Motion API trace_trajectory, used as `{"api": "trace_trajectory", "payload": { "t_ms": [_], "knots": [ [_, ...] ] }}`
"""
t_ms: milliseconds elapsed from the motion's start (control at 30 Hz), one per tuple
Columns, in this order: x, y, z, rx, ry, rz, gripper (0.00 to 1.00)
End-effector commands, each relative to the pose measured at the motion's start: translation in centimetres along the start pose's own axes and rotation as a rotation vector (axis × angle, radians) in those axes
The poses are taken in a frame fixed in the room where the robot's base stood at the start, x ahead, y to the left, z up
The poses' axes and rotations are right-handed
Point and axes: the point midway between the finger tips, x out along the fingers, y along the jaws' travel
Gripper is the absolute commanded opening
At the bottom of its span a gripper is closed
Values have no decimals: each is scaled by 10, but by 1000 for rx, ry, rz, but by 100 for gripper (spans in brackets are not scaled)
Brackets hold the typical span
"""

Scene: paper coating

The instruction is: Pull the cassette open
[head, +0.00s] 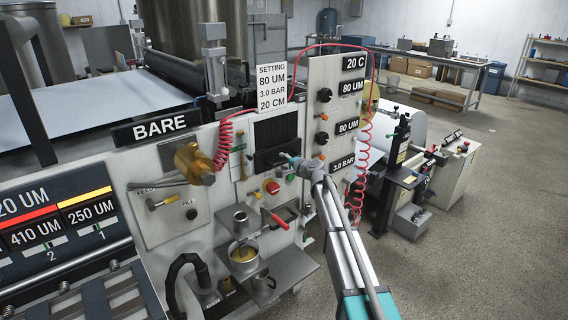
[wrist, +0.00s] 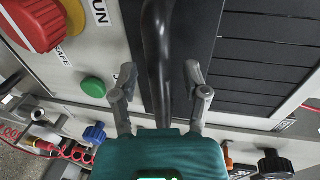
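The cassette is most likely the dark, slatted panel (head: 275,135) set in the grey machine front. In the wrist view its slats (wrist: 265,65) fill the right, beside a plain dark strip. A black bar handle (wrist: 158,40) runs from the top of that view down between my fingers. My gripper (wrist: 162,72) is open, one finger on each side of the handle, with visible gaps to it. In the head view my gripper (head: 298,160) is at the panel's lower right.
A red knob (wrist: 32,22) and a green button (wrist: 93,87) are left of my gripper in the wrist view. A red-handled lever (head: 275,218) and a metal cup (head: 243,250) are below the panel. A red coiled hose (head: 361,170) hangs to the right.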

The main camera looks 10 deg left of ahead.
Motion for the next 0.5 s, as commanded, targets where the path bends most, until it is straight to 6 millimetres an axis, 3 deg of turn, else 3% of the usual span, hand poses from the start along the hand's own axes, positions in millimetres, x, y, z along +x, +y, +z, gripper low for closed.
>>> {"api": "trace_trajectory", "payload": {
  "t_ms": [33,300,500],
  "knots": [
    [0,0,0,0,0,0,52],
    [0,0,0,0,0,0,2],
    [0,0,0,0,0,0,0]
  ]
}}
